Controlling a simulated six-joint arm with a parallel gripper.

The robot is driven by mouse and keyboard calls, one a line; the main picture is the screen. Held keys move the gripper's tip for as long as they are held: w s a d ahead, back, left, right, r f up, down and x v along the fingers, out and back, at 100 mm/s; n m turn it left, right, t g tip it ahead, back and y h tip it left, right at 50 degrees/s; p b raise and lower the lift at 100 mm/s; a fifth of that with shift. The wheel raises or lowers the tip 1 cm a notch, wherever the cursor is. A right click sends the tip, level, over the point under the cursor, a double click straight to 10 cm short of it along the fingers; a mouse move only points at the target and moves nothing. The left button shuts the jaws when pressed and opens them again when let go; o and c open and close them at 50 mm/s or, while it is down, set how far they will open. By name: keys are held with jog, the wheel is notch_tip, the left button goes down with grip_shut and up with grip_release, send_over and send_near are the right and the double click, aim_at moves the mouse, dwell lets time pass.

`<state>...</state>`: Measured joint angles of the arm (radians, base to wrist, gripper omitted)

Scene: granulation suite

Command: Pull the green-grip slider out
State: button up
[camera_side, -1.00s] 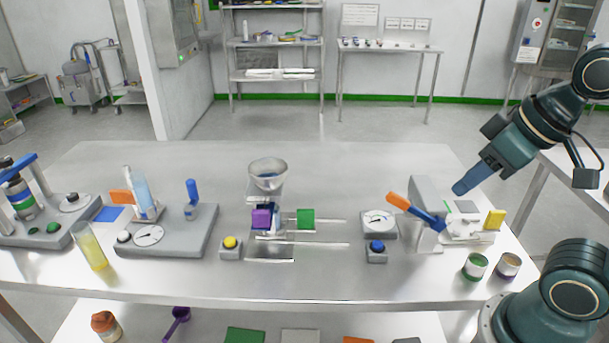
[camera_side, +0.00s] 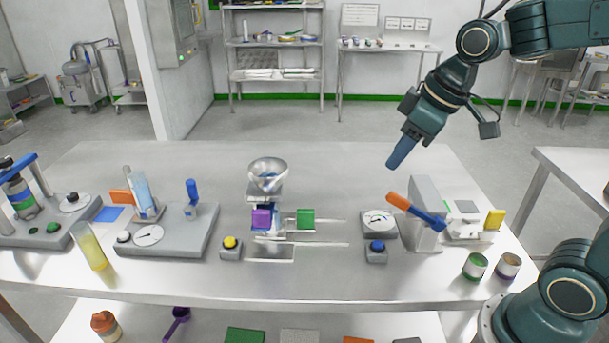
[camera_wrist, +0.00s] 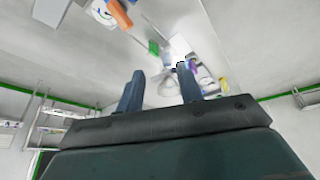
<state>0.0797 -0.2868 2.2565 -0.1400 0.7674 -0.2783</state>
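The green grip (camera_side: 305,219) is a small block on thin metal rails at the middle of the bench, right of a purple block (camera_side: 261,219) and the stand under a clear funnel (camera_side: 267,173). In the wrist view the green grip (camera_wrist: 154,47) shows small and blurred between and beyond my fingers. My gripper (camera_side: 391,166) is in the air above the bench, up and to the right of the green grip, well apart from it. In the wrist view my gripper (camera_wrist: 160,78) has its two blue fingers spread with nothing held between them.
A grey press with an orange-and-blue lever (camera_side: 416,211) stands right of the rails. A dial (camera_side: 378,222) and a blue button (camera_side: 377,249) lie between them. A yellow button (camera_side: 230,244) sits left of the rails. Two small jars (camera_side: 475,265) stand at the front right.

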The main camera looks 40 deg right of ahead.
jog(key=w+f+n+g+y, duration=0.1)
jog(key=w+f, duration=0.2)
jog(key=w, duration=0.2)
jog(key=w+f+n, duration=0.2)
jog(key=w+f, duration=0.1)
jog(key=w, duration=0.3)
jog(key=n+y, duration=0.1)
jog(key=n, duration=0.1)
send_near(307, 210)
jog(key=r, duration=0.1)
jog(key=shift+w+d+g, duration=0.15)
jog(key=shift+d+g, duration=0.15)
jog(key=shift+d, duration=0.05)
jog(key=shift+a+x, duration=0.15)
jog(key=shift+x, duration=3.25)
jog(key=shift+a+x, duration=0.1)
jog(key=shift+x, duration=3.3)
grip_shut()
